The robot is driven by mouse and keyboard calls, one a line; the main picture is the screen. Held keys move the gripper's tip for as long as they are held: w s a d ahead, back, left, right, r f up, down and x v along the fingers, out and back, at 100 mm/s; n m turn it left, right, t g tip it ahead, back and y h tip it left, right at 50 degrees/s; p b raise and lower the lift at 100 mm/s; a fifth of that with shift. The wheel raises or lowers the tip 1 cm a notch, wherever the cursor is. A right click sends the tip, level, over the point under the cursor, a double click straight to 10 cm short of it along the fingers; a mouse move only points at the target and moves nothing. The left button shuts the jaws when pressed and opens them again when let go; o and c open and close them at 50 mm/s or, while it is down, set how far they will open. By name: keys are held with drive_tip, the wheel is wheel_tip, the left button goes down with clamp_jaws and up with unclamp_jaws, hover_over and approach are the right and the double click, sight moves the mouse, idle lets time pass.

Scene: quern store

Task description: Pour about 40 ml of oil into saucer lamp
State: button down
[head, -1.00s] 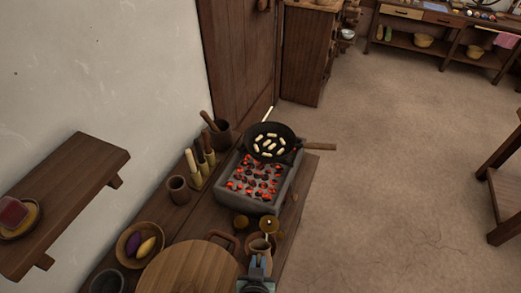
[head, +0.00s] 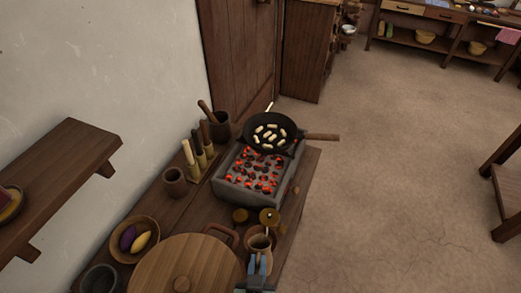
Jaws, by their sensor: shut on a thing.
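My gripper (head: 258,266) is at the bottom middle of the head view, shut on a small tan clay jug (head: 260,243). The jug looks about upright over the near right part of the bench. A small brass-coloured round dish (head: 269,216) with a pale spot on it lies just beyond the jug; it may be the saucer lamp, but it is too small to be sure. Another small brownish-yellow round thing (head: 240,216) sits to its left. The jug's contents are not clear, and no stream of oil shows.
A stone brazier (head: 222,185) with glowing coals and a black pan (head: 270,147) stand beyond. A round wooden lid (head: 160,270), a bowl (head: 157,228) with two oblong things, a cup (head: 174,180) and a mortar (head: 219,132) are left. Open floor lies right of the bench (head: 305,180).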

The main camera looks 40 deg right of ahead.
drive_tip(key=shift+s+a+f+t+h+b, duration=0.15)
drive_tip(key=shift+s+a+f+t+b, duration=0.15)
drive_tip(key=shift+b, duration=0.7)
drive_tip(key=shift+s+a+f+t+h+b, duration=0.15)
drive_tip(key=shift+f+b, duration=0.25)
drive_tip(key=shift+b, duration=0.6)
wheel_tip(320, 180, up, 9)
drive_tip(key=s+a+t+h+b, duration=0.1)
drive_tip(key=s+b, duration=0.1)
drive_tip(key=b, duration=0.1)
drive_tip(key=shift+a+t+h, duration=0.25)
drive_tip(key=shift+t+h, duration=0.05)
drive_tip(key=shift+t, duration=0.05)
drive_tip(key=shift+s+a+b, duration=0.1)
drive_tip(key=shift+b, duration=0.85)
drive_tip(key=b, duration=0.3)
drive_tip(key=shift+s+a+f+t+h, duration=0.1)
drive_tip(key=shift+s+a+t+h, duration=0.1)
drive_tip(key=shift+t+h, duration=0.15)
drive_tip(key=shift+s+a+b, duration=0.1)
drive_tip(key=shift+s+b, duration=0.05)
drive_tip(key=shift+b, duration=0.85)
